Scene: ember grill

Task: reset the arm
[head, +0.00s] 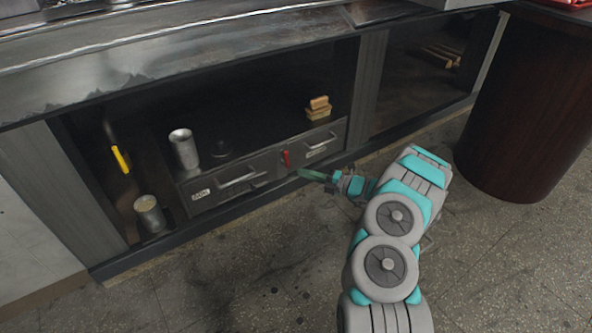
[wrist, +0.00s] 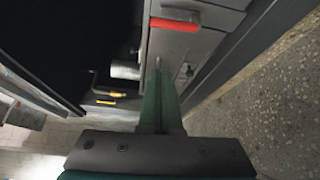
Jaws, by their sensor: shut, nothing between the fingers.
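My gripper (head: 311,174) is low in front of the drawer unit under the grill counter in the head view. Its green fingers are shut and empty. In the wrist view my gripper (wrist: 160,72) points along the drawer fronts (wrist: 170,45), with its fingers together. A red handle (head: 286,158) on the drawer unit is just beyond the fingertips; it also shows in the wrist view (wrist: 176,24), above the fingertips. Whether the fingers touch the drawer front cannot be told.
Two drawers, left (head: 238,180) and right (head: 320,146), look shut. A metal cup (head: 184,149) and sponge-like blocks (head: 318,107) stand on the unit. A can (head: 150,213) and yellow-handled tool (head: 121,159) are at left. A dark round pedestal (head: 525,115) stands right. Floor in front is clear.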

